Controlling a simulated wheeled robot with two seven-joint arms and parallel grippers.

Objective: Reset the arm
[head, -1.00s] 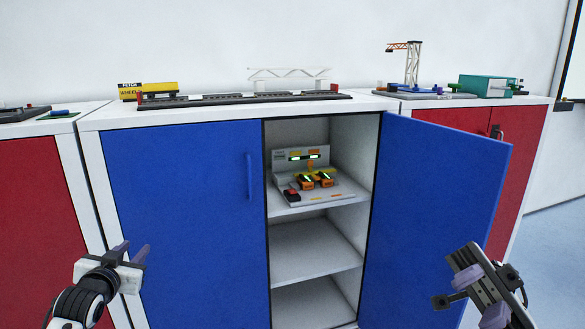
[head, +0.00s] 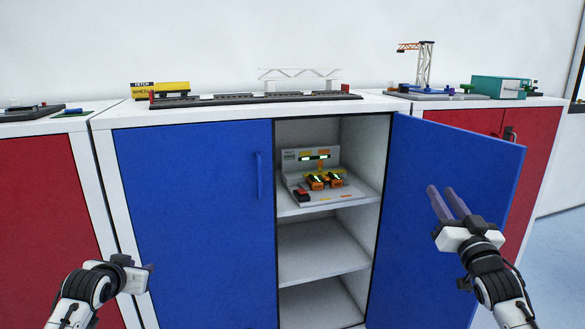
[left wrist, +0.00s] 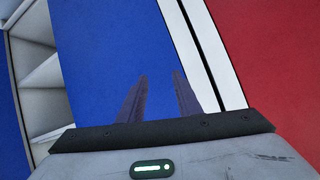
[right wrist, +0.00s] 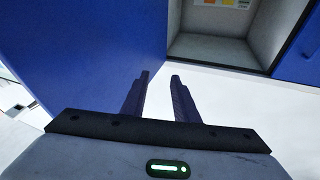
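My left gripper (head: 149,267) is at the lower left, in front of the closed blue door (head: 195,220). In the left wrist view its two fingers (left wrist: 160,97) stand apart with nothing between them. My right gripper (head: 443,202) is at the right, in front of the open blue door (head: 455,200). In the right wrist view its fingers (right wrist: 160,95) are a little apart and empty. Inside the open cabinet, a grey control panel (head: 325,180) with orange parts and a red button sits on the upper shelf.
A black track base (head: 250,98) with a white truss (head: 300,75) and a yellow wagon (head: 170,89) stands on the cabinet top. A small crane (head: 424,65) and a teal box (head: 500,87) are further right. Red cabinets (head: 50,205) flank the blue one. The lower shelf (head: 320,248) is bare.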

